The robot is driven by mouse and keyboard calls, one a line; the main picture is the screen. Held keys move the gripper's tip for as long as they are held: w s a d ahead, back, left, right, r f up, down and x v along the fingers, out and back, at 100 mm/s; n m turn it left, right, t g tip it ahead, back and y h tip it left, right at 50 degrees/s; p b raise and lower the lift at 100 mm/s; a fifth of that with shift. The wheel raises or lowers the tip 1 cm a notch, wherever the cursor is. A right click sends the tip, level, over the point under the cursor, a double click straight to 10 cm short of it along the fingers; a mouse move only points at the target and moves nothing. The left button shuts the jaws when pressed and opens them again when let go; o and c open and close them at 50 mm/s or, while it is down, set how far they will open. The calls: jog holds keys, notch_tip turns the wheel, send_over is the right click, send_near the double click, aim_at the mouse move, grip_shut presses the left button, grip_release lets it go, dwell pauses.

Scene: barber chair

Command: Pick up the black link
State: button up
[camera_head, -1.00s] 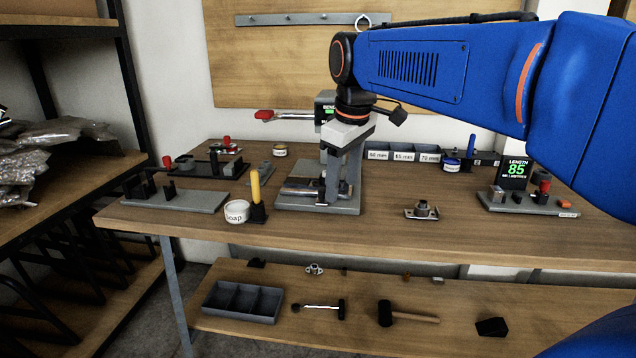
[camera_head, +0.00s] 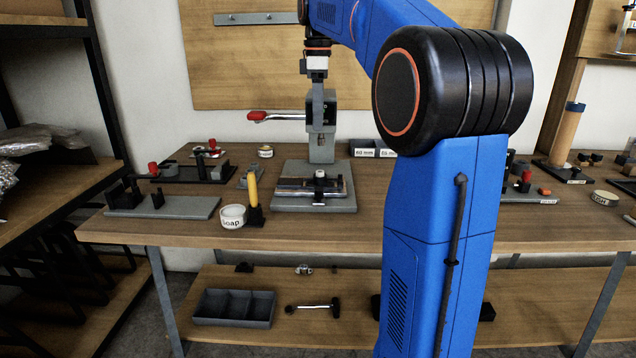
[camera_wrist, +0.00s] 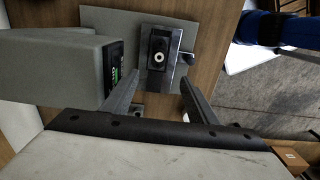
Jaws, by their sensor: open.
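A small black piece with a pale round centre, which looks like the black link (camera_head: 319,175), sits on the shiny clamp bar of the grey press base (camera_head: 290,203). In the wrist view the black link (camera_wrist: 158,47) lies just beyond the fingertips, roughly centred between them. My gripper (camera_head: 317,82) hangs pointing down, above the base and apart from the link. The wrist view shows my gripper (camera_wrist: 161,80) with its two fingers spread and nothing between them. In the head view the finger gap is too small to make out.
The press column (camera_head: 321,145) with its red-tipped lever (camera_head: 257,116) stands behind the link; its grey head (camera_wrist: 50,70) is close to the left finger in the wrist view. A soap tub (camera_head: 233,216) and yellow-handled tool (camera_head: 253,188) stand left of the base. The bench front is clear.

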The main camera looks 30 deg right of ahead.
send_over(320, 171)
jog(key=f, duration=1)
jog(key=shift+a+f, duration=0.2)
jog(key=shift+a, duration=0.1)
jog(key=shift+d+f, duration=0.15)
jog(key=shift+f, duration=1.25)
jog(key=shift+d+f, duration=0.15)
jog(key=shift+f, duration=1.25)
jog(key=shift+c, duration=0.3)
jog(key=c, duration=1.2)
jog(key=shift+r, duration=0.15)
